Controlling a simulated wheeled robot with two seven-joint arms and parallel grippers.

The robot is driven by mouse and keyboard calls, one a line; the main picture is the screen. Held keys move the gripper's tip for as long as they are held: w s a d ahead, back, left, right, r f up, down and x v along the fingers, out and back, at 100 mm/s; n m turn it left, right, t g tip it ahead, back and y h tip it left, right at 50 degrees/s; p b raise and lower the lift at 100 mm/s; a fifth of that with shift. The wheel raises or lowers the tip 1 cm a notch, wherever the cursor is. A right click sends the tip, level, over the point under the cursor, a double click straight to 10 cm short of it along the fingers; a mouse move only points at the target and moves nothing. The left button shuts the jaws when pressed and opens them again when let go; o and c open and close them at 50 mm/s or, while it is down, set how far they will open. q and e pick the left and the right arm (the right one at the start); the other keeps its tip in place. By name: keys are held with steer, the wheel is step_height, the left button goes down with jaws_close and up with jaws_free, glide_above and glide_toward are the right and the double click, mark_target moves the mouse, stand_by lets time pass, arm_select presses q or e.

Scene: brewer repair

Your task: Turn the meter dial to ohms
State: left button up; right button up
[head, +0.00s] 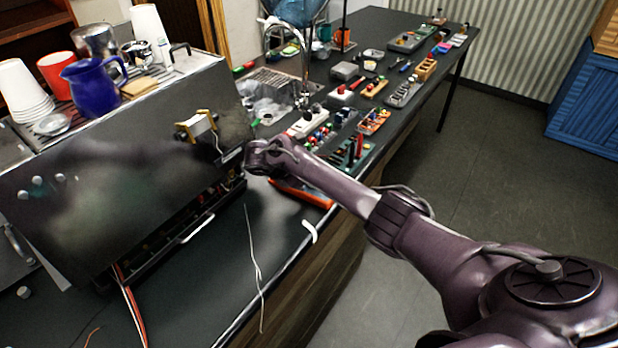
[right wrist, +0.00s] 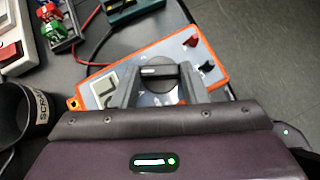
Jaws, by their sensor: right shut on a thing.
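The orange meter (right wrist: 215,67) lies flat on the dark counter in the right wrist view, with its grey display (right wrist: 104,90) to the left and a red and a black plug at the right end. Its round dial (right wrist: 160,87) sits between the two fingers of my right gripper (right wrist: 160,76), which is shut on the dial's knob. The fingers hide part of the dial, and its setting cannot be read. In the head view the meter (head: 302,194) shows as an orange strip below my right arm, mostly hidden. My left gripper is not in view.
A dark cylinder marked "SCR" (right wrist: 18,115) stands left of the gripper. A red lead (right wrist: 90,25) curves beyond the meter. The large brewer (head: 110,170) fills the left of the head view. Several small parts trays line the counter behind. A white cable (head: 255,265) lies in front.

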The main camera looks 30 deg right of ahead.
steer(key=shift+w+m+g, duration=0.1)
steer(key=shift+m+g, duration=0.3)
steer(key=shift+m, duration=0.1)
steer(key=o, duration=1)
steer(key=b+v, duration=0.2)
steer(key=v, duration=0.6)
steer(key=shift+d, duration=0.1)
steer(key=shift+f, duration=0.1)
